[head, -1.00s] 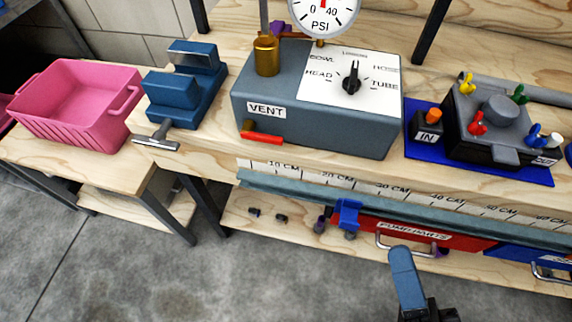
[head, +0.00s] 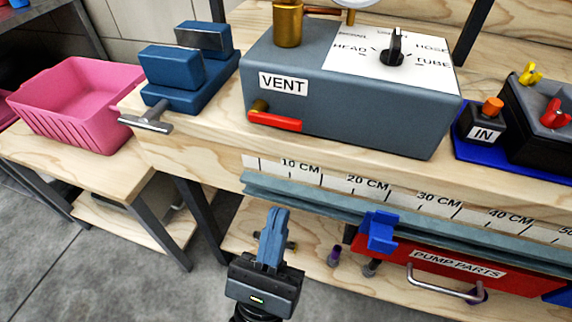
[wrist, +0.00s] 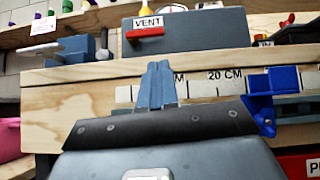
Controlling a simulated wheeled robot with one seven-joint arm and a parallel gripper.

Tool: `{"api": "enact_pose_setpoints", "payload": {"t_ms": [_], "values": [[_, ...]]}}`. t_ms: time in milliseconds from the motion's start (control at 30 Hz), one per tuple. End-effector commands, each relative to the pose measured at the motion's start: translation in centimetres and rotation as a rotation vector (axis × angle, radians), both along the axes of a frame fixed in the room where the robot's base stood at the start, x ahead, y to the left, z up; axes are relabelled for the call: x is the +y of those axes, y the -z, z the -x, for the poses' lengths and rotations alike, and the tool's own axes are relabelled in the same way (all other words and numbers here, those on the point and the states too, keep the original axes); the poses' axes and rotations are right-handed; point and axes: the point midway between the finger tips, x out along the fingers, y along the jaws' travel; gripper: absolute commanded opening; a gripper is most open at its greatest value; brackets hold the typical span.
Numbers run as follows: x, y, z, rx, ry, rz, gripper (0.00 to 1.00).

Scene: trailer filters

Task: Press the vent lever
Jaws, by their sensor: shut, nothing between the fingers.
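The vent lever (head: 275,122) is a short red handle on a brass pivot, low on the front face of the grey box (head: 350,105), under the VENT label (head: 283,84). In the wrist view the red lever (wrist: 145,33) shows at the upper middle, below its label. My gripper (head: 277,212) is shut and empty, its blue fingers together and pointing up. It is in front of the bench, below the lever and apart from it. In the wrist view my gripper's fingertips (wrist: 158,66) stand in front of the bench edge, beneath the lever.
A blue vise (head: 185,75) with a grey handle is left of the box. A pink bin (head: 75,105) sits on the lower table. A ruler strip (head: 370,186) and a blue clamp (head: 380,232) line the bench front, above the red PUMP PARTS drawer (head: 455,272).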

Motion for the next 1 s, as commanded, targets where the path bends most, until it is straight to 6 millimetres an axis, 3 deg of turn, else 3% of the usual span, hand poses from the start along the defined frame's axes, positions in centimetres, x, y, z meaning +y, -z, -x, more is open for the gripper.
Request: {"api": "enact_pose_setpoints", "payload": {"t_ms": [133, 567, 1000], "values": [[0.9, 0.3, -0.2, -0.017, -0.03, -0.058, 0.0], [0.8, -0.1, -0.4, -0.019, -0.032, -0.064, 0.0], [-0.8, -4.9, -4.8, -0.022, -0.031, -0.065, 0.0]]}}
